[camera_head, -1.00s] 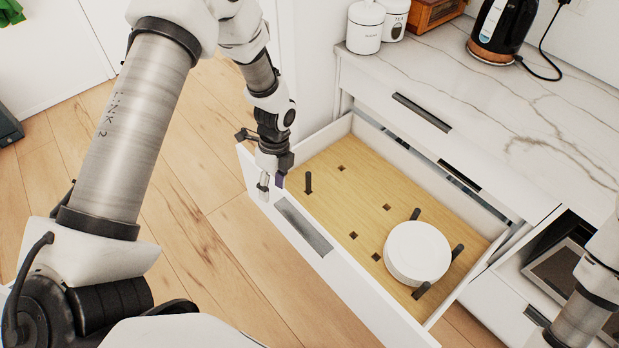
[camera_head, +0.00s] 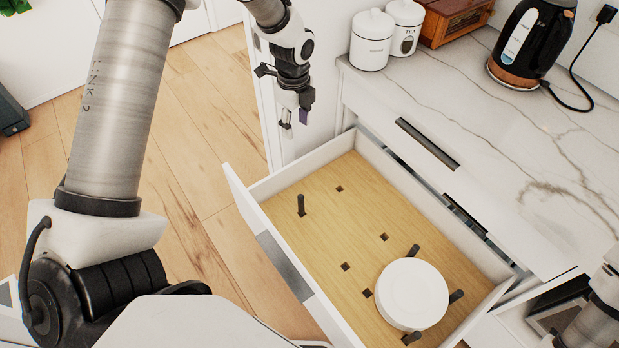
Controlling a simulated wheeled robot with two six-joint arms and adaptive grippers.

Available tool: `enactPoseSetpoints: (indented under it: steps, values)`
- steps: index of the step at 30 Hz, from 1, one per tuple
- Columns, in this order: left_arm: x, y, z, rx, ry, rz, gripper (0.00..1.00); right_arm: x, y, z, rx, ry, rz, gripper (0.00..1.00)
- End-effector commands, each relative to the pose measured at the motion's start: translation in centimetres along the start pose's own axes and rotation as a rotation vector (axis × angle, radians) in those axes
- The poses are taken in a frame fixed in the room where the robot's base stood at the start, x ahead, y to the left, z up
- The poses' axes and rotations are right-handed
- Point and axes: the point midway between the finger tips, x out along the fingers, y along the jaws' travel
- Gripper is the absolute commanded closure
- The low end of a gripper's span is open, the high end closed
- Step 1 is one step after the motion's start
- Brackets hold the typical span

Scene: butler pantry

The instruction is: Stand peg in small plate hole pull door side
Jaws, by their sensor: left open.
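An open drawer (camera_head: 292,174) has a wooden pegboard floor (camera_head: 330,220) with several square holes. One dark peg (camera_head: 301,205) stands upright at the board's far left part, near the drawer front. A stack of white plates (camera_head: 411,294) sits toward the near right end, with dark pegs (camera_head: 413,250), (camera_head: 456,296) and (camera_head: 411,338) around it. My left gripper (camera_head: 295,124) is open and empty, above and beyond the drawer's far left end, clear of the peg. My right arm shows at the lower right edge; its gripper is out of the picture.
A marble counter (camera_head: 470,130) lies beyond the drawer, with white canisters (camera_head: 371,40), a wooden box (camera_head: 452,20) and a black kettle (camera_head: 530,45). Free holes (camera_head: 384,237) show in the board.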

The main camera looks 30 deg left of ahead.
Motion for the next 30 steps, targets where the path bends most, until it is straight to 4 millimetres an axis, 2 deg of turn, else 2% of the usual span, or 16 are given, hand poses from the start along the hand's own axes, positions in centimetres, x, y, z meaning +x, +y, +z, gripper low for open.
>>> enactPoseSetpoints:
  steps: [1,8,14,17,18,21,22,25,30]
  values:
    - [1.8,0.0,0.0,0.000,0.000,0.000,0.49,1.8,0.0,0.1,0.000,-0.001,0.000,0.54]
    - [7.0,0.0,0.0,0.000,0.000,0.000,0.49,7.0,0.1,0.1,0.000,-0.001,0.000,0.54]
    - [13.3,0.0,0.0,0.000,0.000,0.000,0.49,13.2,0.1,0.0,0.000,-0.001,0.000,0.54]
    - [18.0,0.0,0.0,0.000,0.000,0.001,0.49,18.0,0.1,0.0,0.000,-0.001,0.000,0.54]
    - [20.4,0.0,0.0,0.000,0.000,0.001,0.49,20.3,0.1,0.0,0.000,-0.001,0.000,0.54]
    - [25.6,0.0,0.0,0.000,0.000,0.000,0.49,25.6,0.2,0.1,0.000,-0.002,0.000,0.54]
    - [26.8,0.0,0.0,0.000,0.000,0.000,0.49,26.8,0.2,0.1,0.000,-0.002,0.000,0.54]
    - [29.3,0.0,0.0,0.000,0.000,-0.001,0.49,29.3,0.2,0.1,0.000,-0.001,0.000,0.54]
    - [30.8,0.0,0.0,0.000,0.000,0.000,0.49,30.3,0.2,0.0,0.000,0.000,0.000,0.54]
